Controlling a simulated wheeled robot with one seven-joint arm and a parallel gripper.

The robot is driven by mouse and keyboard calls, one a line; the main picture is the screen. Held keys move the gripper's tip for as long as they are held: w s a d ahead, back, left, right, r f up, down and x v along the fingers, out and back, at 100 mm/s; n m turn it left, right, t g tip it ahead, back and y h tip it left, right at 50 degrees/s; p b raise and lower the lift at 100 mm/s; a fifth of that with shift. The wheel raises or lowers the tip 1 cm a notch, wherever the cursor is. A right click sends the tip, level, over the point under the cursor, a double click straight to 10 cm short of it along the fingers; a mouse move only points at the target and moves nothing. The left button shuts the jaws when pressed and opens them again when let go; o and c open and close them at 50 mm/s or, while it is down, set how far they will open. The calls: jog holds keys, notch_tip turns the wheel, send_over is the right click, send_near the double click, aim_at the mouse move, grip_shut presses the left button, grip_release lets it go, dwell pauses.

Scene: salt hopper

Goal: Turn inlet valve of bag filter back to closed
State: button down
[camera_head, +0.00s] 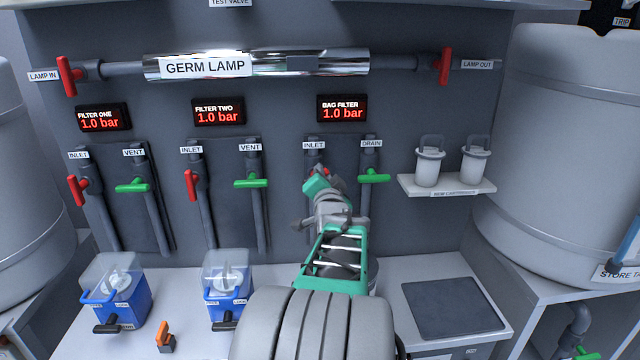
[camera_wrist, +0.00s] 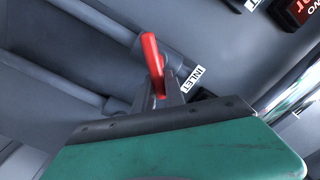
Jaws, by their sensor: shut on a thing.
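The bag filter's inlet valve has a red handle (camera_wrist: 152,62), seen in the wrist view between my gripper's fingers. In the head view only a small part of the red handle (camera_head: 324,172) shows; my gripper and arm hide the rest. The INLET label (camera_head: 314,145) is just above it. My gripper (camera_wrist: 162,95) is shut on the red handle. The bag filter display (camera_head: 342,108) above reads 1.0 bar. The handle's exact angle to its pipe is hard to tell.
The green drain handle (camera_head: 374,177) is close at the right, lying crosswise. To the left are filter two's green vent handle (camera_head: 251,183) and red inlet handle (camera_head: 191,186). A shelf (camera_head: 450,188) with two canisters juts out at the right. Blue-based housings (camera_head: 228,296) stand on the counter.

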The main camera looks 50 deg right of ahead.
jog(key=m+b, duration=0.2)
jog(key=m, duration=0.1)
jog(key=f+m, duration=0.1)
jog(key=shift+s+d+m+b, duration=0.2)
jog(key=shift+s+m+b, duration=0.1)
jog(key=shift+b, duration=0.1)
jog(key=shift+f+m+b, duration=0.15)
jog(key=shift+m+b, duration=0.25)
jog(key=shift+m, duration=0.55)
jog(key=shift+f+m+b, duration=0.15)
jog(key=shift+m+b, duration=0.25)
jog(key=shift+m, duration=0.55)
jog(key=c, duration=1.4)
grip_release()
jog(key=v, duration=0.7)
jog(key=shift+s+a+b, duration=0.2)
jog(key=shift+s+b, duration=0.05)
jog(key=shift+b, duration=0.05)
